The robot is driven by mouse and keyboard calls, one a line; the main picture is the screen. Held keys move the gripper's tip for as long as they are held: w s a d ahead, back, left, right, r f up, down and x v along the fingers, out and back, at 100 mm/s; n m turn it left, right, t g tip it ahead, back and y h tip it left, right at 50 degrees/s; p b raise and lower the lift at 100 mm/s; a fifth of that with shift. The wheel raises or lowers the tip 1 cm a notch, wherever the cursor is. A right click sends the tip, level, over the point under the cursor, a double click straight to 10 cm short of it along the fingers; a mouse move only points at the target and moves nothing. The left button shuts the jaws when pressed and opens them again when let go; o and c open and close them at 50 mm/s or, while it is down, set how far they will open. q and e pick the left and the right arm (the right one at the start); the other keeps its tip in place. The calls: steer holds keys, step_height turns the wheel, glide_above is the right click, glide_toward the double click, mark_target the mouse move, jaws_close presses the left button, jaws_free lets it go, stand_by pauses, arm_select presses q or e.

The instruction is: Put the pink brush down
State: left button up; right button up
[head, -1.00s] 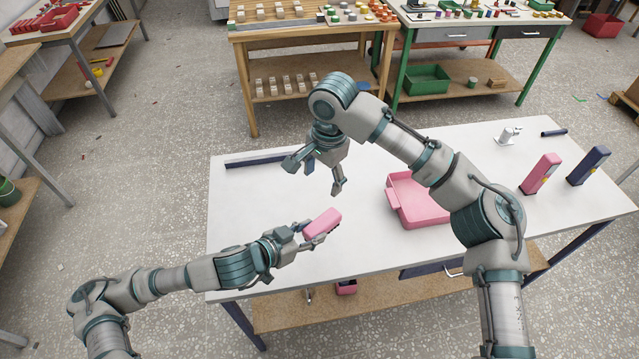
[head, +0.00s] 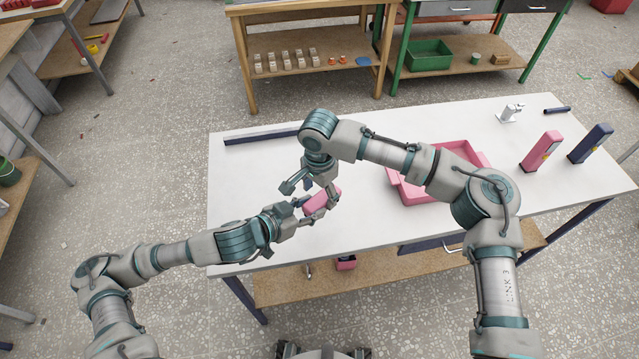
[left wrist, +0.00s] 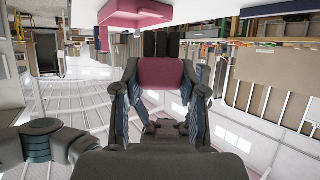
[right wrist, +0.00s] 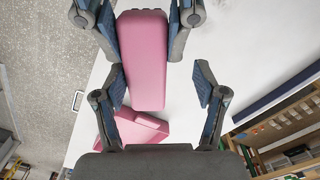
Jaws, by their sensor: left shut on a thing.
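The pink brush (head: 322,202) is held in the air above the left part of the white table. My left gripper (head: 309,208) is shut on it, with one finger on each side. In the left wrist view the brush (left wrist: 162,72) shows pink with dark bristles at its far edge. My right gripper (head: 311,190) is close over the brush, its fingers spread. In the right wrist view one end of the brush (right wrist: 143,60) reaches toward the space between the open right fingers (right wrist: 160,85). I cannot tell whether they touch it.
A pink tray (head: 462,155) stands on the white table (head: 250,180), partly hidden by my right arm. A pink bottle (head: 541,150) and a blue one (head: 590,143) stand at the right. A dark bar (head: 262,135) lies along the back edge.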

steer(key=shift+c, duration=0.2)
arm_select(q)
steer(key=shift+d, duration=0.15)
arm_select(e)
steer(key=shift+d, duration=0.1)
steer(key=c, duration=0.8)
arm_select(q)
steer(key=shift+s+d+r, duration=0.1)
steer(key=shift+s, duration=0.05)
arm_select(e)
steer(key=c, duration=0.4)
arm_select(q)
steer(key=shift+o, duration=0.2)
steer(key=o, duration=1.3)
steer(key=shift+c, duration=0.2)
arm_select(e)
jaws_close()
arm_select(q)
steer(key=shift+a, duration=0.25)
